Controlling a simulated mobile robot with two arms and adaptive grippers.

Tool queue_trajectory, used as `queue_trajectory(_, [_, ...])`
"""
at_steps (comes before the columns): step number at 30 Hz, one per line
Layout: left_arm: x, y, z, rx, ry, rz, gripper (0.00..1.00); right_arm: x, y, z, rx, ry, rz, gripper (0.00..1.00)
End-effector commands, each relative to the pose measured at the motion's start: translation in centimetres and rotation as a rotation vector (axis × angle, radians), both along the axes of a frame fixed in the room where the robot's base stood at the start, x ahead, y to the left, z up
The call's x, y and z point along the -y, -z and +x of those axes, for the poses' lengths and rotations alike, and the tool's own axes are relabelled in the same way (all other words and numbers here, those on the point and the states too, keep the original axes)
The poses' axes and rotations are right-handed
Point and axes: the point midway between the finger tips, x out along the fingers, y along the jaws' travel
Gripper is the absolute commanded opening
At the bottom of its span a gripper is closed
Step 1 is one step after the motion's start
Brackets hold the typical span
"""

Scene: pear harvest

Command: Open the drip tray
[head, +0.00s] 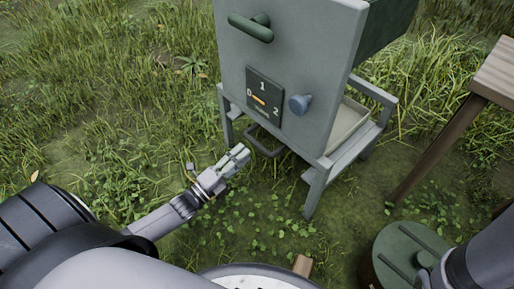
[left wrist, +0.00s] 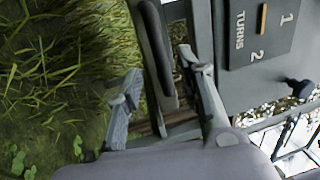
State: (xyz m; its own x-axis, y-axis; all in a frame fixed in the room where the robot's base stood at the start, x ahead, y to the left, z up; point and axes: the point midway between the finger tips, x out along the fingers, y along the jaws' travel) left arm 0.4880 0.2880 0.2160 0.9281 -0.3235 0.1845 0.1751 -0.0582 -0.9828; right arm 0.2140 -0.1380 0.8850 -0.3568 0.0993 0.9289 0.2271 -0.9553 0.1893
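The drip tray's dark bar handle (head: 265,146) sticks out low on the front of the grey machine (head: 290,60), between its front legs. The pale drip tray (head: 348,118) shows through the machine's open side, under the body. My left gripper (head: 240,152) is just left of the handle and close to it. In the left wrist view my left gripper (left wrist: 157,68) has its fingers apart, with the dark handle (left wrist: 158,50) lined up between the tips. I cannot tell if they touch it. My right gripper does not show; only my right arm is at the lower right.
The machine's front has a green handle (head: 252,27), a turns dial plate (head: 263,97) and a blue-grey knob (head: 299,104). A wooden table (head: 496,72) stands at the right. A green-lidded drum (head: 408,252) stands at the lower right.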

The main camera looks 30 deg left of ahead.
Motion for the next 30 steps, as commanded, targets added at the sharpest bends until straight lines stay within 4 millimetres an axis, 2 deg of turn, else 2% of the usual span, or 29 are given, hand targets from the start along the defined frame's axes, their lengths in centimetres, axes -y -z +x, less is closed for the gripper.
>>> queue_trajectory(1, [0.5,0.1,1.1,0.006,0.004,0.0,0.35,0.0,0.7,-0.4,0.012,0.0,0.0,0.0])
queue_trajectory(6, [1.4,-0.5,3.9,0.003,0.003,0.0,0.35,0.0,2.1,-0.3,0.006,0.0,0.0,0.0])
queue_trajectory(12, [2.0,-1.0,5.8,0.001,0.001,0.0,0.35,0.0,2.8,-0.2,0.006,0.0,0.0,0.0])
queue_trajectory(23, [2.2,-1.2,6.1,0.0,0.001,-0.001,0.34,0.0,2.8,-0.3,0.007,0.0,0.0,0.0])
queue_trajectory(30, [2.2,-1.2,6.1,0.0,0.0,-0.001,0.18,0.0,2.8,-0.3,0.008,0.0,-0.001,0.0])
